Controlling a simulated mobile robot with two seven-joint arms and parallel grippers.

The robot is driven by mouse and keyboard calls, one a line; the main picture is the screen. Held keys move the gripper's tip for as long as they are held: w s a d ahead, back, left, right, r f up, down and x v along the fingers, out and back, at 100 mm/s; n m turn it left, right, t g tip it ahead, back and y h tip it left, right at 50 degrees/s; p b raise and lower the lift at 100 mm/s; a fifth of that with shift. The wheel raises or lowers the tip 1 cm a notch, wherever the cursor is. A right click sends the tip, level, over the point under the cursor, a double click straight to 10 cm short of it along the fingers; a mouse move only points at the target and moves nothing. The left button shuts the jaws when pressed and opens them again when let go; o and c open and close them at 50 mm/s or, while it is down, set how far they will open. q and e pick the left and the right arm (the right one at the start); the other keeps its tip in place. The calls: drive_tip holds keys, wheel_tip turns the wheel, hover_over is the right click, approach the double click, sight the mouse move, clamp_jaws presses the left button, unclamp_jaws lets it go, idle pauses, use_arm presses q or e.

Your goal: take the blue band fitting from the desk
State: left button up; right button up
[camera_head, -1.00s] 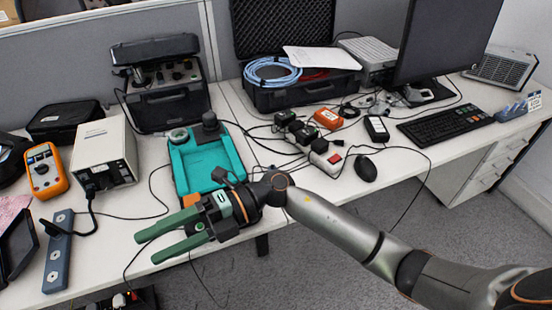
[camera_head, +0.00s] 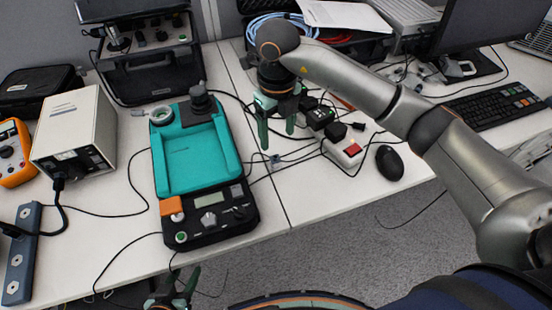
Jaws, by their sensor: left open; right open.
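A small bluish fitting (camera_head: 276,162) lies on the desk (camera_head: 310,190) among thin black cables, right of the teal-topped device. It is too small to make out a band for certain. My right gripper (camera_head: 278,142) points down just above and behind it in the picture, its green fingers open and apart, with nothing seen between them. Whether the fingertips touch the desk I cannot tell. My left gripper (camera_head: 176,280) is at the bottom edge, in front of the desk, open and partly cut off by the frame.
The teal and black device (camera_head: 205,165) stands left of my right gripper. A white power block (camera_head: 345,150), black adapters (camera_head: 318,115) and a mouse (camera_head: 389,162) lie to the right. Cables cross the desk around the fitting. The desk's front edge is clear right of the device.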

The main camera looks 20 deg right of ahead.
sight(275, 160)
wheel_tip(275, 160, down, 4)
drive_tip(key=f, duration=0.5)
drive_tip(key=shift+w+a+f, duration=0.2)
drive_tip(key=shift+w+f, duration=0.1)
clamp_jaws()
idle(0.4)
